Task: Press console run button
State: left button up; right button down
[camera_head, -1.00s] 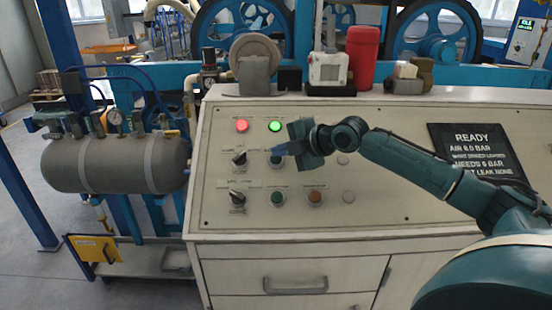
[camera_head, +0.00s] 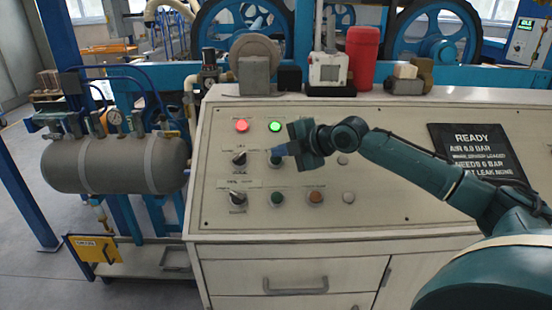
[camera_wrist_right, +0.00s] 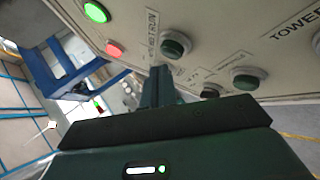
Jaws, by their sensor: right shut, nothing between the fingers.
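The console panel (camera_head: 380,205) is pale, with lamps, knobs and buttons. My right gripper (camera_head: 280,151) points left, its shut, empty fingertips over the upper edge of a dark green button (camera_head: 276,162) in the middle row. In the right wrist view the shut fingers (camera_wrist_right: 161,72) lie just below this green button (camera_wrist_right: 175,44), beside a label that seems to end in RUN. Contact with the button cannot be told. A second green button (camera_head: 277,198) is in the lower row; it also shows in the wrist view (camera_wrist_right: 244,78). My left gripper is not in view.
A red lamp (camera_head: 242,126) and a lit green lamp (camera_head: 275,126) are above. Knobs (camera_head: 239,158) are left of the buttons. An amber-brown button (camera_head: 315,197) is lower right. A dark display (camera_head: 478,150) reads READY. A red canister (camera_head: 361,58) stands on the console top.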

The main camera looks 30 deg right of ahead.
dwell(0.8)
jog(key=shift+w+d+f, duration=0.1)
jog(key=shift+w+f, duration=0.05)
jog(key=shift+f, duration=0.15)
jog(key=shift+w+d+f, duration=0.15)
jog(key=shift+w+f, duration=0.05)
jog(key=shift+f, duration=0.25)
dwell(0.8)
jog(key=shift+s+a+r+p, duration=0.25)
jog(key=shift+s+r+p, duration=0.15)
jog(key=shift+r+p, duration=0.45)
jog(key=shift+f, duration=0.1)
